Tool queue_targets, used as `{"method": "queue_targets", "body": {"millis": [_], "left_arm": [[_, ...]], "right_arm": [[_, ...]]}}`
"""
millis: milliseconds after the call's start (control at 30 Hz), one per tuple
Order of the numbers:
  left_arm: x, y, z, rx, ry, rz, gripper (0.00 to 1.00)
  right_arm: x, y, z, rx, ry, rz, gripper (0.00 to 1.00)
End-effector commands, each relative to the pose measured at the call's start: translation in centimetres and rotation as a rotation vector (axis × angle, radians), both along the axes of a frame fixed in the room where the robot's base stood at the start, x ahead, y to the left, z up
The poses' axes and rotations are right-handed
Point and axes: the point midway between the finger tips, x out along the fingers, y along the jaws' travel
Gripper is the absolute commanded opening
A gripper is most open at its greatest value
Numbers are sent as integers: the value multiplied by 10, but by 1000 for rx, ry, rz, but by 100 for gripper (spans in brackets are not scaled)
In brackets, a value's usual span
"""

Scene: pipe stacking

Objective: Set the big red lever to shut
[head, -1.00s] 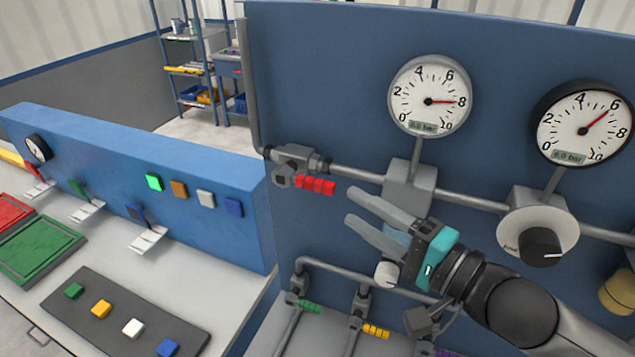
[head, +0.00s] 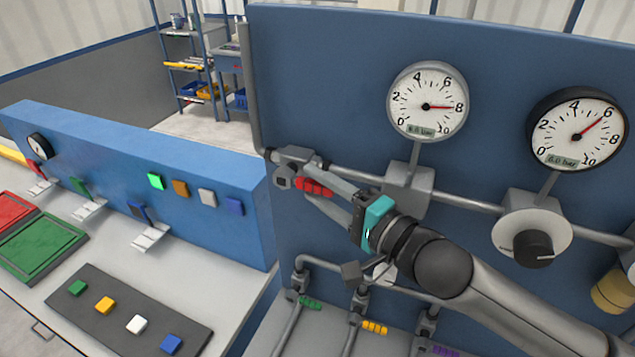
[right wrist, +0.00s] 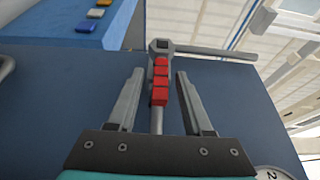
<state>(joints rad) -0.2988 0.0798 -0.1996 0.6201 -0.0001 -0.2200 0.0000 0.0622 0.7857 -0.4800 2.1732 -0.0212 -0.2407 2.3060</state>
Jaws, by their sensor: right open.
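The big red lever (head: 313,186) sits on a grey valve (head: 292,157) at the left end of the upper pipe on the blue panel. Its ribbed red grip points right, along the pipe. In the right wrist view the red grip (right wrist: 160,82) lies between the fingers, with a gap on each side. My right gripper (head: 320,183) is open around the lever; one finger is above it and one below, and it partly hides the grip in the head view. My left gripper is not in view.
Two round gauges, a left one (head: 428,102) and a right one (head: 578,128), hang above the pipe (head: 470,204). A black knob (head: 533,248) is at right. Small green (head: 310,304) and yellow (head: 374,327) levers sit below. A bench (head: 225,285) with buttons stands at left.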

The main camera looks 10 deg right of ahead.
Motion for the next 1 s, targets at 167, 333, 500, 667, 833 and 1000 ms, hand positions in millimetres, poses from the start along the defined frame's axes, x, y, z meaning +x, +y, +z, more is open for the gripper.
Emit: {"method": "queue_targets", "body": {"millis": [167, 333, 500, 667, 833, 1000], "left_arm": [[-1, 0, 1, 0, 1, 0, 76], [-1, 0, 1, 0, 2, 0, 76], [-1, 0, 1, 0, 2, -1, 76], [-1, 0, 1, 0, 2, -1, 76], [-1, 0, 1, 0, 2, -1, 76], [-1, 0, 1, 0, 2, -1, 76]], "right_arm": [[4, 3, 0, -1, -1, 1, 50], [4, 3, 0, -1, -1, 1, 50], [4, 3, 0, -1, -1, 1, 39], [4, 3, 0, -1, -1, 1, 21], [4, 3, 0, -1, -1, 1, 2], [4, 3, 0, -1, 0, 1, 0]]}}
